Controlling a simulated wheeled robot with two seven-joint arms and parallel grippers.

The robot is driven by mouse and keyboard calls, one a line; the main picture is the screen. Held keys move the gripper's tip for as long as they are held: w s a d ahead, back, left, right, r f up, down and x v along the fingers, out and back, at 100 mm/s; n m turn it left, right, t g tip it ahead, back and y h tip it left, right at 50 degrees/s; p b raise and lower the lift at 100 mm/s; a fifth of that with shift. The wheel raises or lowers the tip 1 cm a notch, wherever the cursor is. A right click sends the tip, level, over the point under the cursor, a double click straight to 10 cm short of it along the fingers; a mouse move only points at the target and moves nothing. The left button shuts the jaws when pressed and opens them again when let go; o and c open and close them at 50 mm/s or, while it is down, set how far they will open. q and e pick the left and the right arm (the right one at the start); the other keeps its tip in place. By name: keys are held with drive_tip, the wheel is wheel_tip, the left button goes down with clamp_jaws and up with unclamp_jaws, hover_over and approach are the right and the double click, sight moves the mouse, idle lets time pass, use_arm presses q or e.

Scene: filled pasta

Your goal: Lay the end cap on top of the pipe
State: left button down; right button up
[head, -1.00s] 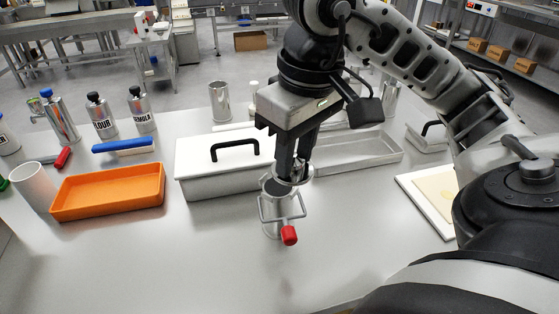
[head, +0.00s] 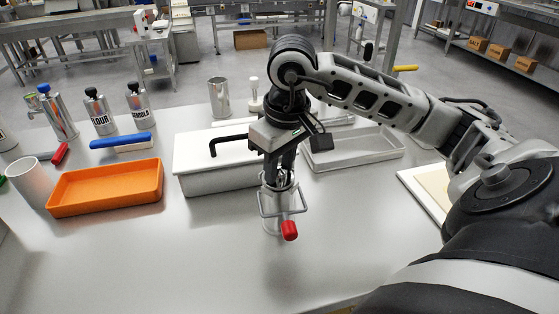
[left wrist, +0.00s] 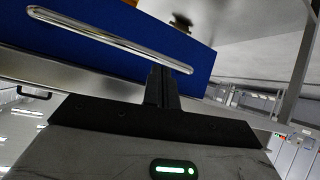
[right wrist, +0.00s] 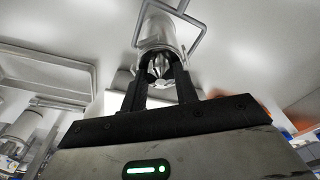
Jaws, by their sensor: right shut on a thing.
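The pipe (head: 272,224) is a short upright metal cylinder on the worktop, with a wire frame around it and a red-ended handle (head: 289,230) at the front. My right gripper (head: 279,184) points down at the pipe's mouth. In the right wrist view its fingers (right wrist: 161,82) are shut on a shiny metal piece, the end cap (right wrist: 160,66), right by the pipe's end (right wrist: 157,32). The fingers hide most of the cap, so I cannot tell whether it touches the rim. My left gripper (left wrist: 166,82) shows only in the left wrist view, with its fingers together and empty.
A white lidded box (head: 190,180) with a black handle stands close behind the pipe. A shallow metal tray (head: 325,163) lies behind to the right. An orange tray (head: 105,204) and white cylinder (head: 30,184) are at the left. The front worktop is clear.

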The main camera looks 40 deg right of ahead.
sight(285, 174)
use_arm(q)
drive_tip(key=shift+f, duration=0.1)
use_arm(e)
drive_tip(key=shift+f+b, duration=0.25)
drive_tip(key=shift+b, duration=0.05)
drive_tip(key=o, duration=1)
drive_tip(key=shift+r, duration=0.1)
drive_tip(key=shift+r+p, duration=0.35)
drive_tip(key=shift+p, duration=0.15)
use_arm(q)
drive_tip(key=shift+s+a+r+p, duration=0.1)
drive_tip(key=shift+a+r+p, duration=0.15)
drive_tip(key=shift+r+p, duration=0.6)
use_arm(e)
drive_tip(key=r, duration=0.4)
drive_tip(key=s+r, duration=0.1)
drive_tip(key=r, duration=0.6)
drive_tip(key=shift+s+r+p, duration=0.25)
drive_tip(key=shift+r+p, duration=0.05)
drive_tip(key=shift+r, duration=0.05)
use_arm(q)
drive_tip(key=shift+f, duration=0.3)
use_arm(e)
drive_tip(key=shift+f, duration=0.1)
